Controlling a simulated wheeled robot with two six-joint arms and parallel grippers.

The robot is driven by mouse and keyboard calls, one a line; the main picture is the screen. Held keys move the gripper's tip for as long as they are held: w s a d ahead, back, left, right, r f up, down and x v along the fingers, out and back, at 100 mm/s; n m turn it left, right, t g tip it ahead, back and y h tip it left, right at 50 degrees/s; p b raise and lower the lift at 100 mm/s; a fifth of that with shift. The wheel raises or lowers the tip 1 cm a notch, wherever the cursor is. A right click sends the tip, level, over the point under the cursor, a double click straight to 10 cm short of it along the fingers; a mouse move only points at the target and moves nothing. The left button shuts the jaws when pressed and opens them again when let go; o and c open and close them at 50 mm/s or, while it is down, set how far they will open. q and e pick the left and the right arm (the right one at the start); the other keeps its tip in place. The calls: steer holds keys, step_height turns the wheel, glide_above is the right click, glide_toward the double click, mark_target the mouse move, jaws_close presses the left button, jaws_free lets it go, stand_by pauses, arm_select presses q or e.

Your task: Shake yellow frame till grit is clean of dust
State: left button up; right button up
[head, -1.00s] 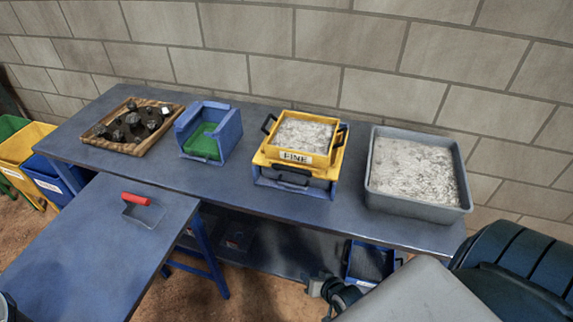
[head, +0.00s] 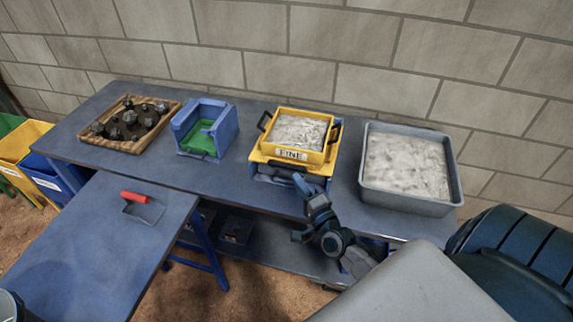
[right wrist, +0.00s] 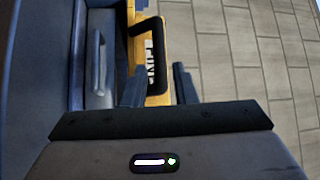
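The yellow frame (head: 319,157), labelled FINE, sits on a blue stand on the back bench and holds pale grey grit (head: 299,131). It has black side handles (head: 264,122). My right gripper (head: 312,184) is in front of the frame's lower right corner. In the right wrist view, its two fingers (right wrist: 158,80) are apart, with a black handle (right wrist: 154,75) of the yellow frame (right wrist: 137,45) showing between them. I see no grip on it. My left gripper is not in view.
A grey tray (head: 405,205) of pale grit stands right of the frame. A blue box with a green inside (head: 207,130) and a wooden tray of dark rocks (head: 130,146) stand left. A red-handled scoop (head: 143,208) lies on the front table. Bins are at far left.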

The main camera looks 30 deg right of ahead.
mark_target(286, 164)
steer(key=w, duration=0.5)
steer(key=w+r, duration=0.1)
steer(key=w, duration=0.1)
steer(key=shift+w+d+p, duration=0.25)
steer(key=shift+w+p, duration=0.05)
steer(key=shift+c, duration=0.5)
jaws_close()
